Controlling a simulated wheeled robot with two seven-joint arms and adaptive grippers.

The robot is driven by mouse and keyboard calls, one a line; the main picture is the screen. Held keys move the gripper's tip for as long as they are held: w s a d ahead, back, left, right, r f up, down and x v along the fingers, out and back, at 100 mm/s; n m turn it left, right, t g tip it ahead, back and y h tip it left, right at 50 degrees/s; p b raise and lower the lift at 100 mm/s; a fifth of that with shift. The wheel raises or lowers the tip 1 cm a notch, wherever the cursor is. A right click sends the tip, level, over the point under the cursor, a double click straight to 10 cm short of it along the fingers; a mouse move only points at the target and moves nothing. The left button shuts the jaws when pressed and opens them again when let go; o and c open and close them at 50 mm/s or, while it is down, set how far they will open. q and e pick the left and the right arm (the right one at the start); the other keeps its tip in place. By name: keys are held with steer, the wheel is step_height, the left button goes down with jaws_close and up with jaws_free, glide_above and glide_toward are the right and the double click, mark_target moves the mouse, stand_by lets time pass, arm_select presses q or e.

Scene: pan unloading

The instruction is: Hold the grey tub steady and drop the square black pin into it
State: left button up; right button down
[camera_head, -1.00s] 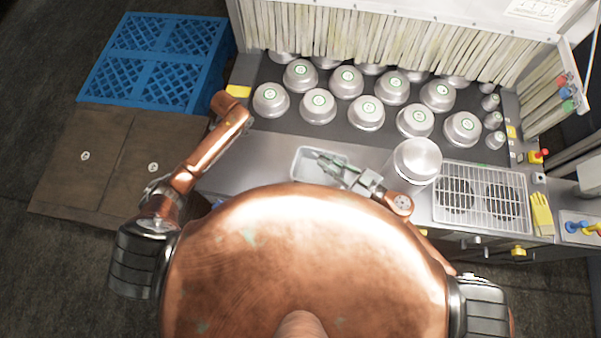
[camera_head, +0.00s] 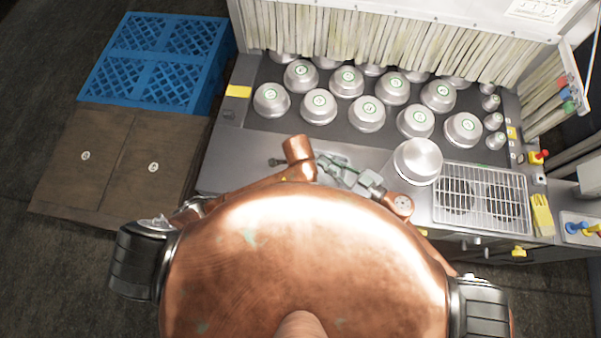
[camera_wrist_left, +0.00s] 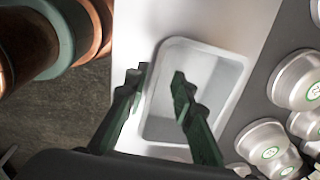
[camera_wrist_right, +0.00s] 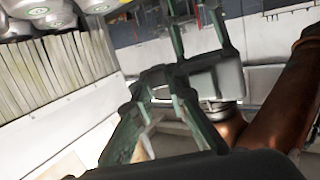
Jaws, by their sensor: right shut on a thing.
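The grey tub (camera_wrist_left: 222,75) is a pale open rectangular tray on the metal counter. In the head view my arms and grippers largely cover it. My left gripper (camera_wrist_left: 157,77) is open, with one finger outside the tub's left wall and the other over its inside; contact is unclear. It also shows in the right wrist view (camera_wrist_right: 205,30), fingers apart. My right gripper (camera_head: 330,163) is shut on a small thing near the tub. I take this to be the square black pin, but it is hard to make out between the dark green fingers.
A large metal pot (camera_head: 418,160) stands right of the tub, close to my right wrist. Several silver domed parts (camera_head: 366,113) stand on the dark mat behind. A wire grate (camera_head: 482,195) lies at the right, and a blue crate (camera_head: 160,60) is at the far left.

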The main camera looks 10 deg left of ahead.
arm_select(q)
steer(key=f, duration=0.6)
steer(key=w+f, duration=0.1)
steer(key=f, duration=0.3)
steer(key=shift+f, duration=0.1)
jaws_close()
steer(key=shift+w, duration=0.1)
arm_select(e)
steer(key=w+d+f, duration=0.1)
steer(key=w+f, duration=0.3)
steer(key=f, duration=0.7)
steer(key=shift+w+d, duration=0.15)
steer(key=shift+w, duration=0.2)
steer(key=c, duration=1.8)
jaws_free()
